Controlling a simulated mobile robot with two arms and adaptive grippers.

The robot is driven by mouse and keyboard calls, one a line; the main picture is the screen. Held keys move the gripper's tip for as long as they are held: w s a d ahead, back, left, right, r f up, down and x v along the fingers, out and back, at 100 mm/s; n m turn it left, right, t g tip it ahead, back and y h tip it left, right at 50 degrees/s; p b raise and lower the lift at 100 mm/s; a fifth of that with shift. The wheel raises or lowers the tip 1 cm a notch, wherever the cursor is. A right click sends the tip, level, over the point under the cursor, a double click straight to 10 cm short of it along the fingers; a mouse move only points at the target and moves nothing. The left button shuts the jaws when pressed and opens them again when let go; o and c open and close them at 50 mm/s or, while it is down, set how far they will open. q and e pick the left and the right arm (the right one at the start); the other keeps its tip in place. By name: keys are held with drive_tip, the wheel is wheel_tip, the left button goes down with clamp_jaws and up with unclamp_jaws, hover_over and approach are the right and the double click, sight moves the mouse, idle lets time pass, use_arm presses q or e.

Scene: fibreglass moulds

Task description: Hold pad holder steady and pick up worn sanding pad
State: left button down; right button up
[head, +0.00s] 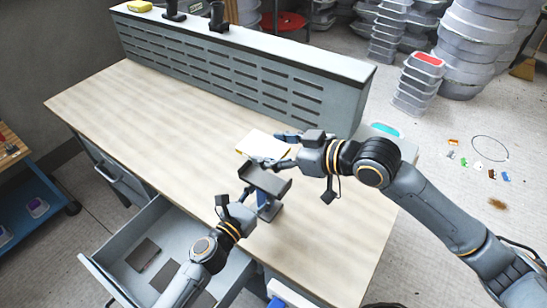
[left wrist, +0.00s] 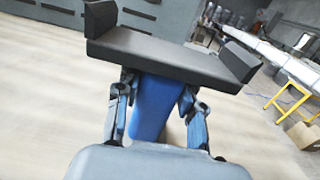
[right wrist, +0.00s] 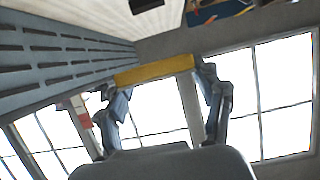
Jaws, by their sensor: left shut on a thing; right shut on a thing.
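The pad holder (head: 264,180) is a dark tray with raised ends on a blue handle, upright over the bench's front edge area. In the left wrist view the holder (left wrist: 165,55) sits above its blue handle (left wrist: 150,105). My left gripper (head: 254,207) is shut on this handle. The worn sanding pad (head: 258,142) looks like a flat, pale yellow slab, just beyond the holder and apart from its tray. My right gripper (head: 277,150) is shut on the pad. In the right wrist view the pad (right wrist: 154,69) shows as a yellow bar between the fingers.
The wooden bench top (head: 150,115) is mostly clear on the left. A slotted grey panel (head: 240,70) runs along its back. An open drawer (head: 120,235) at the lower left holds several dark flat pads. A bin with a turquoise top (head: 385,131) stands behind my right arm.

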use_arm(q)
drive_tip(key=c, duration=0.7)
unclamp_jaws()
drive_tip(key=shift+c, duration=0.2)
drive_tip(key=v, duration=1.2)
